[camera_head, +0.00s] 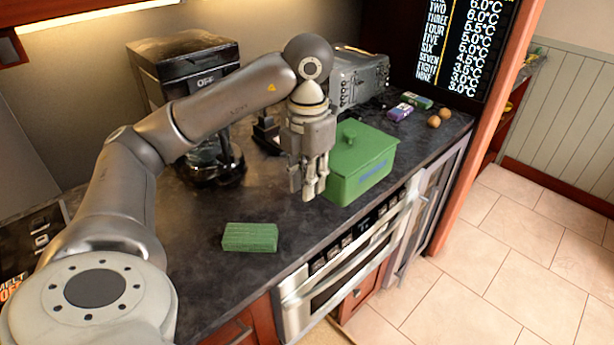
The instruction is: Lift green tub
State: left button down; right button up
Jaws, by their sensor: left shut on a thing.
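The green tub (362,165) is a lidded box with a small knob on top and a bluish label on its front. It is in the middle of the head view, over the right part of the dark counter. My left gripper (309,190) points down at the tub's left side and is shut on it there. The exact contact is partly hidden by the fingers. I cannot tell whether the tub's underside touches the counter. My right gripper is not in view.
A green ridged block (250,237) lies near the counter's front edge. A black coffee machine (185,65) and a grey appliance (360,78) stand behind. Small packets (400,112) and brown round items (434,121) lie at the right. An oven (340,262) is below.

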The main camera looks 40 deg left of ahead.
pick_arm(q)
jog(key=shift+r+p, duration=1.8)
jog(key=shift+r, duration=0.4)
jog(key=shift+f, duration=0.1)
